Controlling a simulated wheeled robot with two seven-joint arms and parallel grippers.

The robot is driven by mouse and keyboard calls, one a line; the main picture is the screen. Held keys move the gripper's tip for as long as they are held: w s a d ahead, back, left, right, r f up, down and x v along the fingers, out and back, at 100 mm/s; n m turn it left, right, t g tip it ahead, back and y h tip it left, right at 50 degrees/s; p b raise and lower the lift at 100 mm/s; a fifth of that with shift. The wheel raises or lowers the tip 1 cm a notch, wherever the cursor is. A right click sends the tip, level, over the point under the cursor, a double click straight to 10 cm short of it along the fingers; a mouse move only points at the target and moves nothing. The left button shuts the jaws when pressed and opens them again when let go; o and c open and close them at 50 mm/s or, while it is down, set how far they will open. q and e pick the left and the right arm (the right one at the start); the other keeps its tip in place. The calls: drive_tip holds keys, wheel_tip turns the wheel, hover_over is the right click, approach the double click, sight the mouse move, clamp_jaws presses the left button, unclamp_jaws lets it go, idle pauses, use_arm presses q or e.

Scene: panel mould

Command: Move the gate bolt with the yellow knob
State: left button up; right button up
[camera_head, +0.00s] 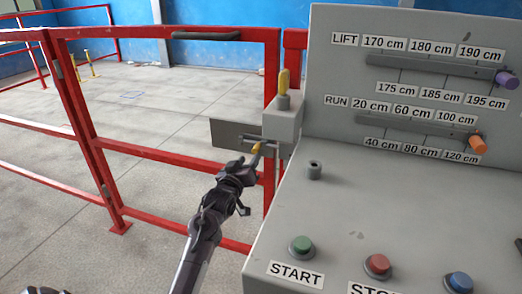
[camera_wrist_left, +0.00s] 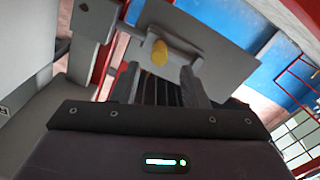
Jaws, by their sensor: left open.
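The yellow knob (camera_head: 257,148) of the gate bolt shows in front of a grey plate (camera_head: 228,134) on the red gate (camera_head: 168,148), beside the grey post box. The bolt's thin bar (camera_head: 264,139) runs across toward the box. My left gripper (camera_head: 253,163) is at the knob, coming from below and in front. In the left wrist view, the yellow knob (camera_wrist_left: 160,52) appears between the tips of my open left fingers (camera_wrist_left: 160,75). I cannot tell whether either finger touches it. My right gripper is in neither view.
A grey control panel (camera_head: 340,225) fills the right, with a green button (camera_head: 301,246), a red button (camera_head: 377,265), a blue button (camera_head: 459,282) and purple (camera_head: 507,79) and orange (camera_head: 478,144) slider knobs. A yellow handle (camera_head: 284,82) stands on the box. Open floor lies beyond the gate.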

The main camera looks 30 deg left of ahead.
sight(254, 151)
use_arm(q)
drive_tip(key=x, duration=0.7)
drive_tip(key=shift+w+r, duration=0.1)
clamp_jaws()
